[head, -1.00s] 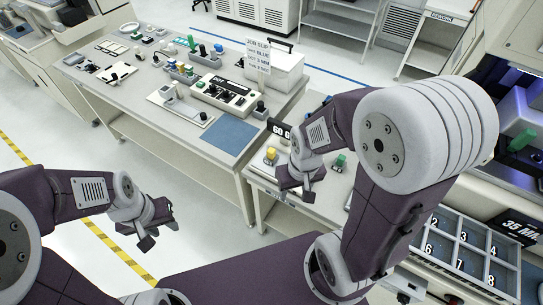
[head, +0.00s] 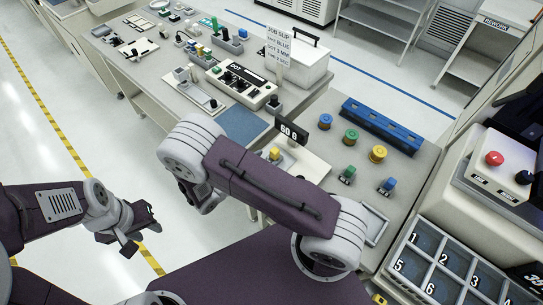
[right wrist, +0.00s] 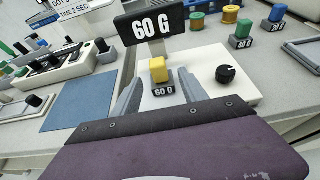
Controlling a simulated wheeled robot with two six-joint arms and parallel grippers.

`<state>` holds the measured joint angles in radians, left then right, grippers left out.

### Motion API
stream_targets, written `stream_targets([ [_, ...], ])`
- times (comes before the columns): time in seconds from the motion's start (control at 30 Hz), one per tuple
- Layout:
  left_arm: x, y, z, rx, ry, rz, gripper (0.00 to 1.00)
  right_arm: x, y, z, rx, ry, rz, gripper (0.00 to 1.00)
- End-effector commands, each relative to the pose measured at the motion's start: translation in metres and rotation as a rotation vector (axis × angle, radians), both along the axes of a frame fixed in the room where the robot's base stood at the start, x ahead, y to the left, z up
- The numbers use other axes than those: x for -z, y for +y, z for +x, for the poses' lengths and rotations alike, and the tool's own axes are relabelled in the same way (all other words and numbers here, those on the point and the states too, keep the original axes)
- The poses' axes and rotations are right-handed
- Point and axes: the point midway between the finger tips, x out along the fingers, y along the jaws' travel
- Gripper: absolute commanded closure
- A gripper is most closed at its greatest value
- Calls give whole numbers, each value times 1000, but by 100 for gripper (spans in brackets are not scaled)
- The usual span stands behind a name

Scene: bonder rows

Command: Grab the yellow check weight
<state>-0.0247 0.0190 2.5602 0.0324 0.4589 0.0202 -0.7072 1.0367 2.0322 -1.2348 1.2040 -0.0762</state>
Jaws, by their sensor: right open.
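The yellow check weight (right wrist: 159,70) has a yellow top on a dark grey block marked 60 G. It stands upright on the white scale (right wrist: 213,62) under a black 60 G sign (right wrist: 152,27). In the head view the weight (head: 275,154) shows just past my right arm. My right gripper (right wrist: 160,80) is open, with one finger on each side of the weight in the right wrist view; I cannot tell whether they touch it. In the head view the right gripper is hidden behind its arm. My left gripper (head: 139,232) is open and empty over the floor.
A green weight (head: 347,175) and a blue weight (head: 388,186) stand right of the scale. Blue, green and yellow spools (head: 378,154) stand behind them, near a blue rack (head: 381,126). A numbered tray (head: 417,265) is at lower right. A blue mat (head: 241,124) lies left.

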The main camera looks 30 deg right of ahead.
Motion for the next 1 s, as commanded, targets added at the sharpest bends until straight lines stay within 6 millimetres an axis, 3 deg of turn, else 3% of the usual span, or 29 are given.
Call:
stream_targets([
  [0.23, -9, 0, 0, 0, -1, 0, 64, 10, -28, 10, 9, 1, 2, 49],
  [0.47, -12, 0, 0, 0, 0, 0, 64, 16, -38, 15, 7, 0, 2, 49],
  [0.7, -24, 0, 0, 0, 0, 0, 64, 35, -72, 30, 10, 0, 2, 49],
  [0.97, -23, 0, 0, 0, 0, 0, 64, 39, -77, 33, 6, -1, 3, 49],
  [1.0, -23, 0, 0, 0, 0, 0, 64, 39, -76, 33, 6, -1, 3, 55],
])
